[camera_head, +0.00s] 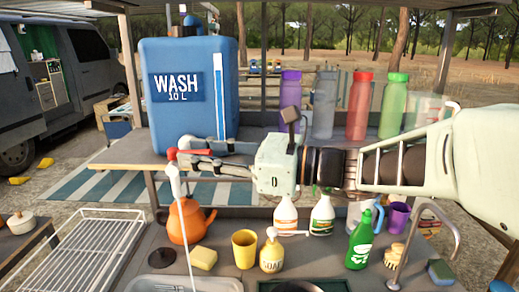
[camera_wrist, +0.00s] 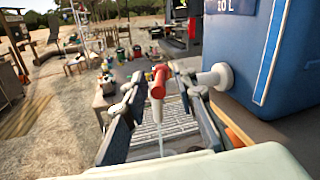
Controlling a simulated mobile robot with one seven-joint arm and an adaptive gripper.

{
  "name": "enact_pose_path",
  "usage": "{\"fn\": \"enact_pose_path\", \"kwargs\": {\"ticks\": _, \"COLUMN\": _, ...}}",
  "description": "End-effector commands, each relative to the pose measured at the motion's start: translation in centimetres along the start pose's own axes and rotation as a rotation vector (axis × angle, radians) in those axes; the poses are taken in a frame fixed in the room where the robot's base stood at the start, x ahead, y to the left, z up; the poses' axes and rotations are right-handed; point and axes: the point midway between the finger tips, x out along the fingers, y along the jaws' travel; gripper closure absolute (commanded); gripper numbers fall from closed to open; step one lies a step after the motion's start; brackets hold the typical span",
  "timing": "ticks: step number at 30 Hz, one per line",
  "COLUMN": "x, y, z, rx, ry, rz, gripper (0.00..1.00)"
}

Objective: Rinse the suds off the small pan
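The blue wash tank (camera_head: 190,95) stands on the shelf, with its tap's red lever (camera_head: 193,152) at its lower front. A thin white stream of water (camera_head: 184,225) falls from the white spout (camera_head: 173,176) toward the grey basin (camera_head: 185,284) at the bottom edge. My gripper (camera_head: 188,156) is at the tap. In the wrist view, its open fingers (camera_wrist: 157,92) stand on either side of the red lever (camera_wrist: 158,82), with a visible gap on the left; contact is unclear. I cannot make out the small pan or any suds in either view.
An orange kettle (camera_head: 187,221), yellow cup (camera_head: 245,249), soap bottle (camera_head: 271,254) and green bottle (camera_head: 359,241) crowd the counter below my arm. Several coloured bottles stand on the shelf behind. A wire rack (camera_head: 90,250) is at left. A curved faucet (camera_head: 440,215) stands at right.

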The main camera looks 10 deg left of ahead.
Motion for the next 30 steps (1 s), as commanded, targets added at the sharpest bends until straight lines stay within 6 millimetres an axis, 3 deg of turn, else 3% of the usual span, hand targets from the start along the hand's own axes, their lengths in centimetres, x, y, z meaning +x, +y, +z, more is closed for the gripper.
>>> {"fn": "enact_pose_path", "kwargs": {"ticks": 9, "x": -6.7, "y": -0.1, "z": 0.1, "rx": -0.001, "ry": 0.0, "rz": -0.006, "gripper": 0.74}}
{"fn": "enact_pose_path", "kwargs": {"ticks": 15, "x": -9.7, "y": 0.0, "z": 0.1, "rx": -0.002, "ry": 0.0, "rz": -0.004, "gripper": 0.74}}
{"fn": "enact_pose_path", "kwargs": {"ticks": 21, "x": -10.8, "y": 0.0, "z": 0.1, "rx": 0.0, "ry": 0.0, "rz": -0.002, "gripper": 0.74}}
{"fn": "enact_pose_path", "kwargs": {"ticks": 30, "x": -10.8, "y": -0.1, "z": -0.1, "rx": -0.001, "ry": 0.001, "rz": -0.003, "gripper": 0.74}}
